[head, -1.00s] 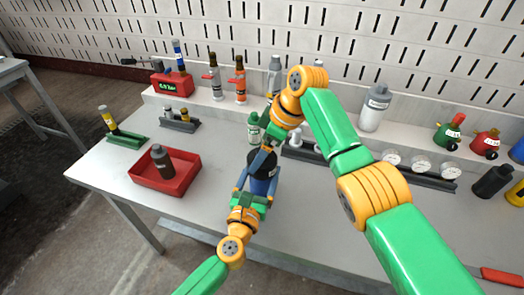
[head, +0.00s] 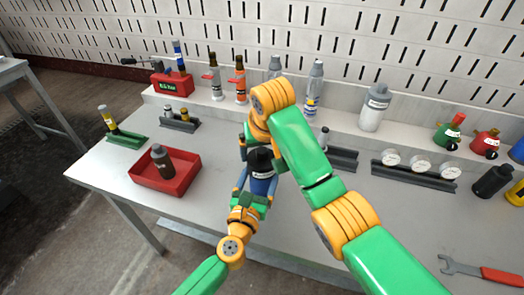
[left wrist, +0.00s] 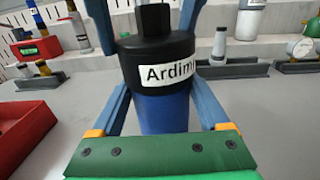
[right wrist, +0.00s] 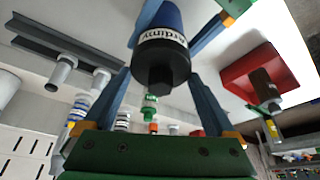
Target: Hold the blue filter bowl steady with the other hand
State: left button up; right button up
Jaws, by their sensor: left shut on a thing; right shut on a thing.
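The blue filter bowl (head: 262,186) stands upright near the table's front edge, with a black cap (head: 260,162) on top. In the left wrist view the bowl (left wrist: 163,115) has a white label around its cap (left wrist: 150,50). My left gripper (head: 257,189) is shut on the blue bowl from the front, one finger on each side. My right gripper (head: 258,152) comes from behind and above, shut on the black cap. The right wrist view shows the cap (right wrist: 160,66) between its fingers. My right arm hides part of the table behind.
A red tray (head: 192,184) with a dark bottle (head: 162,160) lies to the left. A rack of gauges (head: 420,173) and a red-handled wrench (head: 500,275) lie to the right. Bottles line the back shelf (head: 345,118).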

pick_arm(q)
jog(key=shift+a, duration=0.1)
pick_arm(e)
jog(key=m+h, duration=0.2)
jog(key=m, duration=0.4)
jog(key=o, duration=1.4)
jog(key=shift+r, duration=1.2)
jog(key=n+y, duration=0.1)
jog(key=n, duration=0.2)
jog(key=shift+n, duration=0.3)
jog(key=n+y, duration=0.1)
jog(key=n, duration=0.1)
jog(key=n+y, duration=0.1)
jog(key=n, duration=0.2)
jog(key=shift+g, duration=0.3)
jog(key=n+y, duration=0.1)
jog(key=n, duration=0.2)
jog(key=shift+g, duration=0.3)
